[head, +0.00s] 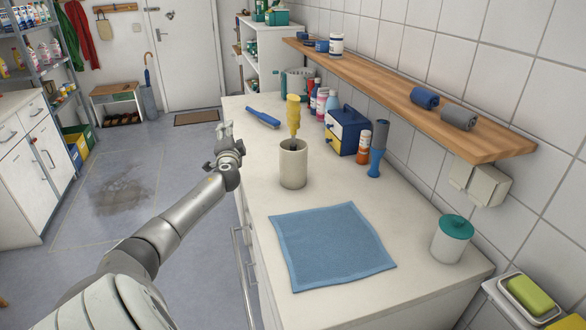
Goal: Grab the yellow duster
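The yellow duster (293,113) stands upright in a cream cylindrical holder (293,165) on the white counter, its yellow part up and a darker part going down into the holder. The lower end is hidden inside. My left gripper (225,130) is just left of the counter's edge in the picture, apart from the duster and holder. Its fingertips are small and I cannot tell how far apart they are. No object shows in it. My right gripper is not in view.
A blue cloth (330,246) lies flat in front of the holder. A wooden shelf (400,85) overhangs the right side. A teal-lidded jar (452,240) stands at front right.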

